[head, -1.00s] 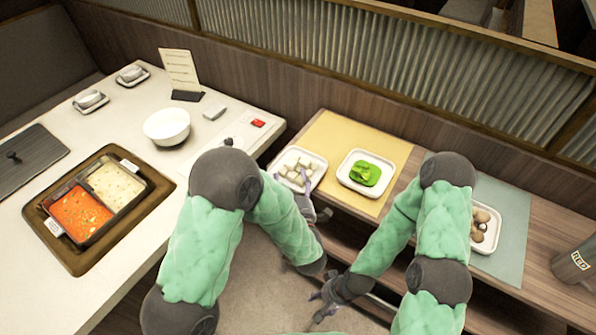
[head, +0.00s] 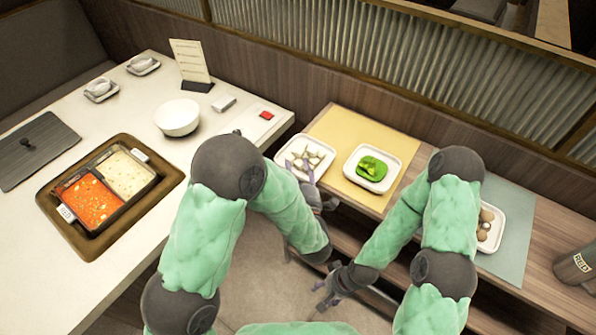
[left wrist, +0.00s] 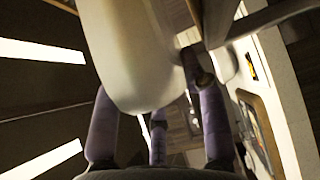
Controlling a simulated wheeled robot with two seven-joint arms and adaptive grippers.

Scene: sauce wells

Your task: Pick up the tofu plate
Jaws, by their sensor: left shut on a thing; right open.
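The tofu plate (head: 297,140) is a white square dish with pale cubes (head: 317,159) in it, at the left end of the yellow mat. My left gripper (head: 303,170) has its purple fingers on the plate's near edge and is shut on it. In the left wrist view the white plate (left wrist: 125,50) lies between the purple fingers (left wrist: 148,80). I cannot tell clearly whether the plate is off the mat. My right gripper (head: 325,292) is open and empty, low in front of the bench.
A white plate with green leaves (head: 391,159) stands on the yellow mat (head: 340,121). A plate of brown balls (head: 495,216) is on the grey-green mat (head: 518,215), partly behind my right arm. The white table (head: 230,128) at left holds a two-part hot pot (head: 108,182) and a bowl (head: 177,117).

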